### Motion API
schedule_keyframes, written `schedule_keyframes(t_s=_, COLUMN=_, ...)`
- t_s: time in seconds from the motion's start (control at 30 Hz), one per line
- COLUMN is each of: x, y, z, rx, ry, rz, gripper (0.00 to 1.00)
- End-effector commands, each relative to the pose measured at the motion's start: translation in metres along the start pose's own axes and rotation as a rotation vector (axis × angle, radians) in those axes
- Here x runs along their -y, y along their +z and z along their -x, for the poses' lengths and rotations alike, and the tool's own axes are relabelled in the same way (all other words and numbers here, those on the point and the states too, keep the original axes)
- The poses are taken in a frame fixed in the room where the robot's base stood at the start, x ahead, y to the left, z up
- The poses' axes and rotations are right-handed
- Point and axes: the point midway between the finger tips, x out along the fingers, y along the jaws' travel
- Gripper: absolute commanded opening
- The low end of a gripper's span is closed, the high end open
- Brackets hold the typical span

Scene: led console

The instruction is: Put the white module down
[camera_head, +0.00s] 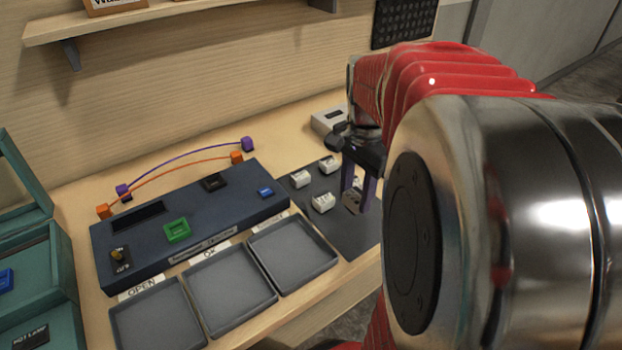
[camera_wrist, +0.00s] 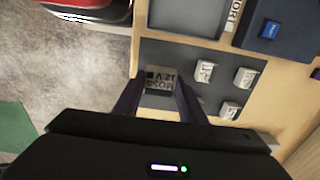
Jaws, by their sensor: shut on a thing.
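My gripper (camera_head: 359,184) is shut on a pale module with dark lettering, the white module (camera_head: 352,201), over the right part of the dark grey mat (camera_head: 345,232). In the wrist view the white module (camera_wrist: 160,76) sits between the two purple fingers of my gripper (camera_wrist: 159,92), its lettered face toward the camera. I cannot tell whether its underside touches the mat. Three other white modules stand on the mat to its left in the head view: a back one (camera_head: 328,164), a left one (camera_head: 300,179) and a front one (camera_head: 323,203).
A dark blue console (camera_head: 150,245) with a green frame (camera_head: 177,230) lies left of the mat. Several grey trays (camera_head: 292,262) line its front edge. A light grey box (camera_head: 328,120) stands behind the mat.

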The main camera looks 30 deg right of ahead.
Motion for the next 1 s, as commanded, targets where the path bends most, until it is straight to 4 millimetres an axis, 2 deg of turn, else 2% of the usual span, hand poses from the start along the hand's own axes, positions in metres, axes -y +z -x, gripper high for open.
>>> schedule_keyframes(t_s=0.43, x=-0.002, y=0.000, z=-0.002, rx=0.001, ry=0.001, rz=-0.007, gripper=0.14)
schedule_keyframes(t_s=0.57, x=-0.001, y=0.001, z=-0.016, rx=0.002, ry=0.003, rz=-0.005, gripper=0.14)
schedule_keyframes(t_s=0.8, x=-0.001, y=0.001, z=-0.054, rx=0.003, ry=0.004, rz=-0.003, gripper=0.14)
schedule_keyframes(t_s=1.0, x=0.000, y=0.001, z=-0.062, rx=0.000, ry=0.000, rz=-0.002, gripper=0.14)
